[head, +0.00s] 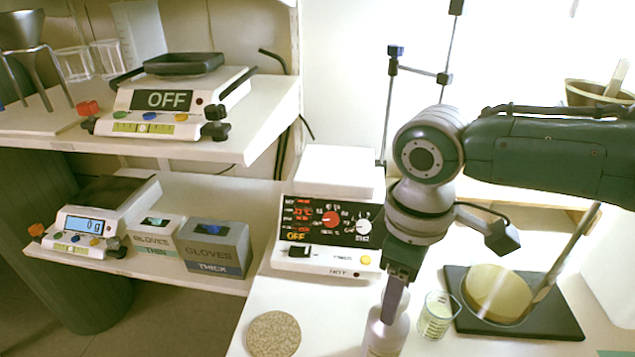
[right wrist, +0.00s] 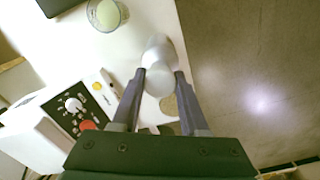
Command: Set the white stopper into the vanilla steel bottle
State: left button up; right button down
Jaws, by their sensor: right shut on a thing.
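A pale silver steel bottle (head: 386,333) stands upright at the bottom edge of the head view, its lower part cut off. I cannot read its label. My right gripper (head: 394,303) points down right over the bottle's top and hides its mouth. In the right wrist view, my right gripper (right wrist: 160,78) is shut on the white stopper (right wrist: 159,82), with the pale bottle (right wrist: 158,50) directly beyond it. The stopper lines up closely with the bottle; I cannot tell whether it is seated in the mouth. My left gripper is not in view.
A cork mat (head: 273,334) lies to the left. The hotplate (head: 330,225) stands behind; glove boxes (head: 213,248) and scales sit on the left shelves.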

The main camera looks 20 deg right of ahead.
jog(key=shift+f, duration=0.4)
jog(key=shift+c, duration=1.7)
grip_release()
jog(key=shift+r, duration=0.1)
notch_tip(320, 180, up, 9)
jog(key=shift+f+p, duration=0.2)
jog(key=shift+p, duration=0.7)
jog(key=shift+r, duration=0.65)
